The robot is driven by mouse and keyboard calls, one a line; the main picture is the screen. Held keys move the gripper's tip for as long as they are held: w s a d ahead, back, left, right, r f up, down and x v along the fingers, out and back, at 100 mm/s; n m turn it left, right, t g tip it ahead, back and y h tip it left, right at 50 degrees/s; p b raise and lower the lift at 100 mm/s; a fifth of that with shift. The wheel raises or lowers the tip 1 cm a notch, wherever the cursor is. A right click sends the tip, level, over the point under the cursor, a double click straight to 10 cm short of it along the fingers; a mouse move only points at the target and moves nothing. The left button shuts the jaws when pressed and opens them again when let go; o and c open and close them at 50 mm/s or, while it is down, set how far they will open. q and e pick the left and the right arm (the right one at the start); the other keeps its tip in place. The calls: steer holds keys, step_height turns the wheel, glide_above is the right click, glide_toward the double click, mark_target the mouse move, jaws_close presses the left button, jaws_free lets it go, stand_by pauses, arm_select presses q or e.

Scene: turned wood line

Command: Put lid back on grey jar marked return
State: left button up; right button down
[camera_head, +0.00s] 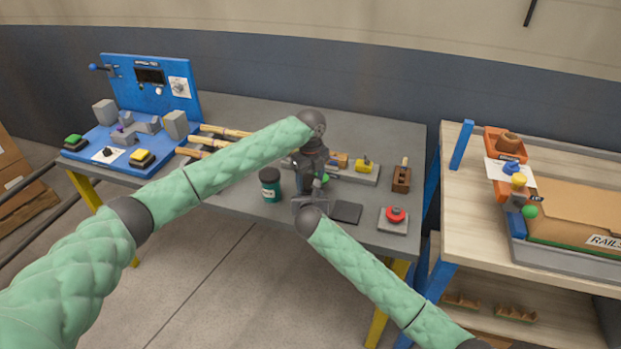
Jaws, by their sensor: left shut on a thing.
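My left gripper (309,186) points down over the front middle of the grey bench. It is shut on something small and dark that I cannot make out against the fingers. My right gripper (303,203) is close in front of and below it; its fingers are too small and overlapped to tell open from shut. A dark green jar (270,187) with a blackish top and a pale label stands upright just left of both grippers. I cannot read its label. No grey jar marked return and no loose lid show clearly; the grippers may hide them.
A dark square pad (346,212) and a red button on a grey base (396,216) lie to the right. A wooden block (401,179) stands behind. A blue test station (150,90) and turned wood pieces (226,131) are left. A shelf unit (460,220) is right.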

arm_select(q)
steer(key=m, duration=0.7)
steer(key=shift+w+a, duration=0.1)
steer(key=shift+a, duration=0.1)
steer(key=m, duration=0.8)
steer(key=shift+a+m, duration=0.1)
steer(key=shift+m, duration=0.2)
steer(key=o, duration=0.9)
steer(key=shift+r, duration=2.25)
steer(key=shift+c, duration=0.2)
